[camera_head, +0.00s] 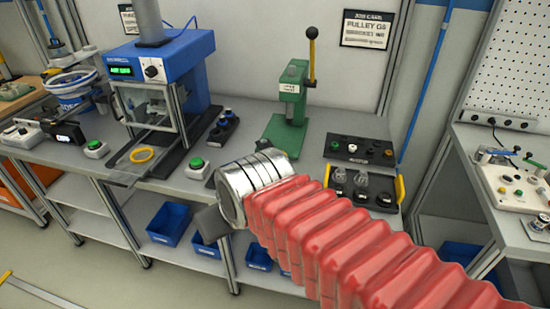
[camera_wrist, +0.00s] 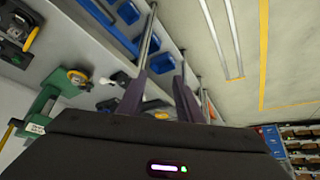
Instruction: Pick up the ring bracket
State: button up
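A yellow ring (camera_head: 142,155) lies on a clear plate in front of the blue press in the head view. It may be the ring bracket, but I cannot tell for sure. My gripper (camera_wrist: 160,88) shows in the wrist view with its two dark fingers apart. A small yellow-edged part shows low between the fingers, partly hidden by my gripper body; I cannot tell what it is, and I see no grip on it.
The blue press (camera_head: 165,60) and green lever press (camera_head: 290,108) stand on the bench. Dark trays of small parts (camera_head: 358,158) lie to the right, near my arm. Green push buttons (camera_head: 196,164) line the front. Blue bins (camera_head: 169,222) sit on the shelf below.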

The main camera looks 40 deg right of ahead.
jog(key=w+d+f+m+t+h, duration=0.2)
jog(key=w+d+f, duration=0.2)
jog(key=w+d, duration=0.45)
jog(key=w+d+f+m+t+h, duration=0.2)
jog(key=w+d+f, duration=0.2)
jog(key=w+d, duration=0.45)
jog(key=s+d+f+m+t+h, duration=0.1)
jog(key=d+f+h, duration=0.1)
jog(key=d, duration=0.8)
jog(key=shift+s+d+f+t, duration=0.2)
jog(key=shift+s+f+t, duration=0.2)
jog(key=shift+f, duration=0.4)
jog(key=shift+w, duration=0.1)
